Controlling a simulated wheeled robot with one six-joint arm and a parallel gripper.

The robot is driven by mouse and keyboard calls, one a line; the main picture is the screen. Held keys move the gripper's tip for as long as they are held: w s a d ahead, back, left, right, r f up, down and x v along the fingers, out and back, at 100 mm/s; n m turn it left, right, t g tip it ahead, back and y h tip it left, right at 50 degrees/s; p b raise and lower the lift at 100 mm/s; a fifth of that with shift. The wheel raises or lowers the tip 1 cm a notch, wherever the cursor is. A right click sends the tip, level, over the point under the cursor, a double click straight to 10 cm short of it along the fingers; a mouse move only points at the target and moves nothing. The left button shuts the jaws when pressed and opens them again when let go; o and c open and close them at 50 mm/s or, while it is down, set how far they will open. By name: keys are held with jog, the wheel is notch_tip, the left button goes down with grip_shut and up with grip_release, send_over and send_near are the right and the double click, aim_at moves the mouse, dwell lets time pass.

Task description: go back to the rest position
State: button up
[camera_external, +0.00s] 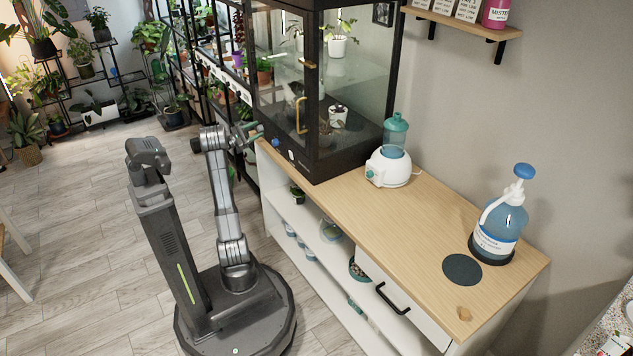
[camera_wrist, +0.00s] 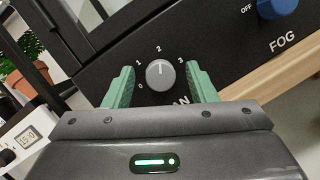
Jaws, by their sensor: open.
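My gripper (camera_wrist: 160,69) is open, with its two green fingers apart on either side of a grey round knob (camera_wrist: 160,74) on the black front panel. I cannot tell whether either finger touches the knob. The knob has the numbers 0 to 3 around it, and its pointer seems to be near the 2. The label below it is partly hidden by my gripper. In the external view my gripper (camera_external: 249,133) is at the left lower corner of the glass cabinet (camera_external: 318,160), with my arm raised and bent.
A blue FOG knob (camera_wrist: 275,8) is to the right on the same panel. A wooden-topped sideboard (camera_external: 400,222) carries the cabinet, a white humidifier (camera_external: 388,169) and a blue pump bottle (camera_external: 499,226). A plant shelf (camera_external: 205,75) stands behind my arm.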

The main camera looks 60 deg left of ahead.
jog(key=n+y, duration=0.1)
jog(key=n, duration=0.2)
jog(key=n+y+p, duration=0.1)
jog(key=n, duration=0.2)
jog(key=n+t+y+p, duration=0.1)
jog(key=n, duration=0.2)
jog(key=shift+d+y, duration=0.1)
jog(key=shift+y, duration=0.2)
jog(key=n+y+p, duration=0.1)
jog(key=n, duration=0.1)
jog(key=n+y+p, duration=0.1)
jog(key=n, duration=0.2)
jog(key=shift+r+n+y, duration=0.1)
jog(key=shift+n+y, duration=0.2)
jog(key=shift+n+g+y+p, duration=0.3)
jog(key=shift+n+y+p, duration=0.4)
jog(key=shift+n, duration=0.8)
jog(key=shift+f, duration=0.2)
